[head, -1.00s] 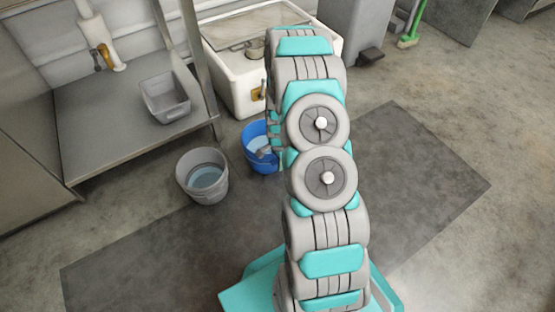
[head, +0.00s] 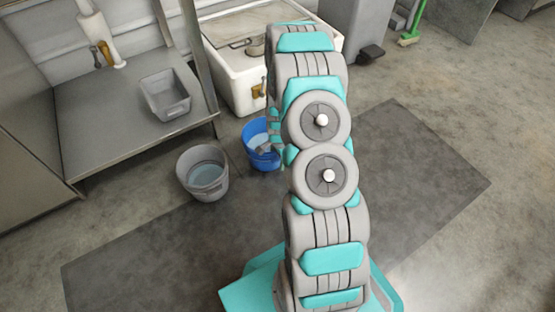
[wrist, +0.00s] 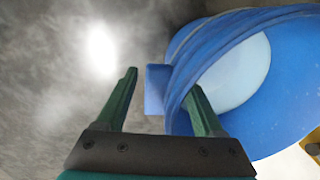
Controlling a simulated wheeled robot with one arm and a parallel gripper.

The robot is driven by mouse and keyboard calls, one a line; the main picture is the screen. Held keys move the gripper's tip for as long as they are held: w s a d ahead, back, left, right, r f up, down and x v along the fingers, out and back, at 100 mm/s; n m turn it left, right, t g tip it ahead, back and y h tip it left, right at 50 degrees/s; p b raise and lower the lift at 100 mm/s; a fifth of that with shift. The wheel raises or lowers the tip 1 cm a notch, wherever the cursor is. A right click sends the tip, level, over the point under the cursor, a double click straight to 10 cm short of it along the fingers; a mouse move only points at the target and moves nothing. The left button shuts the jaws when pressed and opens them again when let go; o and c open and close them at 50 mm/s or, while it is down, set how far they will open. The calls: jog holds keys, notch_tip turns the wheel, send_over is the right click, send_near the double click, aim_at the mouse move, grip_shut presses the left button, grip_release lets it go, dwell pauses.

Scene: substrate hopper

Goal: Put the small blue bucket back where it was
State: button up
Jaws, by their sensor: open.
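The small blue bucket (head: 252,138) stands on the floor, left of my arm and in front of the white tub. My arm hides its right part. In the wrist view the bucket (wrist: 285,115) fills the right side, with its rim and pale inside showing. My gripper (wrist: 163,82) is open at the rim. Its left finger is outside the bucket over the floor, and its right finger overlaps the rim. A blue tab on the rim lies between the fingers. I cannot tell whether either finger touches it.
A grey bucket (head: 203,190) with pale blue contents stands left of the blue one. A steel table (head: 110,125) with a grey bin (head: 166,103) is at the left. The white tub (head: 235,85) stands behind. A dark mat (head: 150,245) covers the floor; open floor lies to the right.

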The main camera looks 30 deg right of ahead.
notch_tip(320, 180, up, 12)
jog(key=s+p, duration=0.1)
jog(key=s+a+r+n, duration=0.3)
jog(key=a+r, duration=0.2)
jog(key=r, duration=0.2)
jog(key=s+a+r+n, duration=0.3)
jog(key=a+r, duration=0.1)
jog(key=r, duration=0.4)
jog(key=s+a+r+n+g, duration=0.1)
jog(key=s+r+n, duration=0.3)
jog(key=s, duration=0.4)
jog(key=s+a+r+n+g, duration=0.1)
jog(key=s+a+r+n, duration=0.2)
jog(key=s, duration=0.5)
jog(key=s+a+r+n, duration=0.4)
jog(key=s+r, duration=0.3)
jog(key=s, duration=0.2)
jog(key=shift+a+n+g, duration=0.25)
jog(key=shift+n+g, duration=0.05)
jog(key=shift+g, duration=0.1)
notch_tip(320, 180, up, 8)
jog(key=p, duration=0.7)
jog(key=shift+f+p, duration=0.25)
jog(key=shift+p, duration=0.1)
